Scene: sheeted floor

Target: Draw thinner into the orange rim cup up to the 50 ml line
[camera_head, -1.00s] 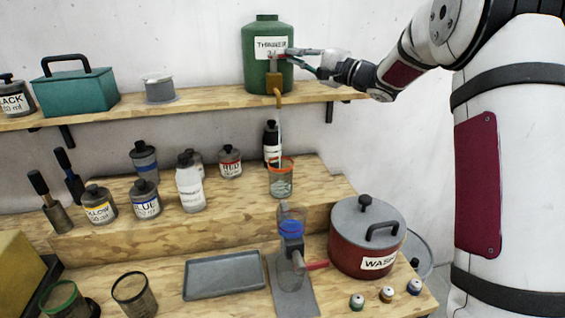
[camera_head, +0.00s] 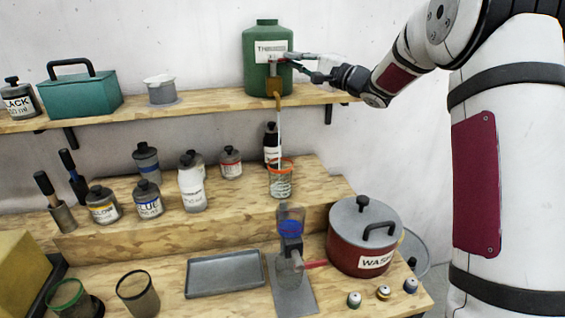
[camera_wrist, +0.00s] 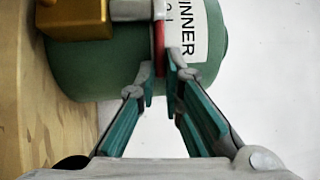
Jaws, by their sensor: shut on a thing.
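The green thinner tank (camera_head: 255,80) stands on the upper shelf, with a brass tap (camera_head: 275,88) at its front; both also show in the wrist view, tank (camera_wrist: 85,75) and tap (camera_wrist: 75,18). My gripper (camera_head: 282,60) is at the tap. In the wrist view its fingers (camera_wrist: 161,80) are shut on the red tap lever (camera_wrist: 159,45). A pale stream (camera_head: 280,130) falls from the tap into the orange rim cup (camera_head: 281,184), upright on the step below. Liquid seems to be in the cup, but its level against the marks is too small to read.
Paint bottles (camera_head: 148,200) stand left of the cup, with a dark bottle (camera_head: 271,138) behind it. Below are a grey tray (camera_head: 225,274), a stand with a blue band (camera_head: 291,240) and a red waste pot (camera_head: 355,245). A teal box (camera_head: 80,97) sits on the upper shelf (camera_head: 215,101).

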